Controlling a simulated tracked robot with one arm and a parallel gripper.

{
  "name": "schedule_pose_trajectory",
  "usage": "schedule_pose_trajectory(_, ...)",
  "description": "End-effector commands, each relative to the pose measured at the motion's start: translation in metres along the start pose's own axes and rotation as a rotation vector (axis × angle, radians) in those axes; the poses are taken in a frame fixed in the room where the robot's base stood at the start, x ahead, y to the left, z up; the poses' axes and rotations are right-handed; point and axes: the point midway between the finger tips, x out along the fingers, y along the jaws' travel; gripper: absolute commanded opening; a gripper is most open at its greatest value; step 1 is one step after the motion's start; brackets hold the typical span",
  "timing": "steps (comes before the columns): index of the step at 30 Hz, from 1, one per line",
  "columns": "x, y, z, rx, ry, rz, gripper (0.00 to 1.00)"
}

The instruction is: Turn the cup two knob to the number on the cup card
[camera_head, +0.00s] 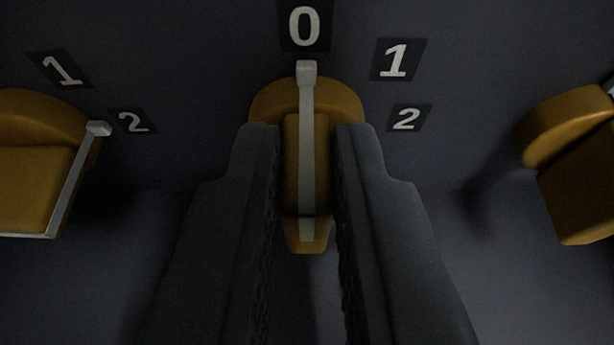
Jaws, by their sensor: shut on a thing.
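A yellow knob (307,100) with a pale pointer stripe (306,73) sits in the middle of the head view. Its pointer stands straight up at the number 0 (303,26). The numbers 1 (397,61) and 2 (407,119) are to its right. My gripper (307,130) has one dark finger on each side of the knob's grip bar and is shut on it. The fingers hide the knob's lower sides. No cup card is in view, and no label tells which knob this is.
Another yellow knob (28,180) is at the left edge, its pale pointer at a number 2 (133,122), with a 1 (62,70) above. A third yellow knob (575,160) is at the right edge, partly cut off.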

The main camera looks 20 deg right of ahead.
Motion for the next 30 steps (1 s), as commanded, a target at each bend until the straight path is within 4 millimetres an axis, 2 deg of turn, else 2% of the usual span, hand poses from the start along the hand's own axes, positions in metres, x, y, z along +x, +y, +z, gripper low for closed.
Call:
schedule_pose_trajectory(11, -0.002, 0.005, -0.001, 0.148, -0.004, -0.063, 0.0)
schedule_pose_trajectory(30, 0.003, 0.019, 0.011, 0.7, -0.003, -0.289, 0.0)
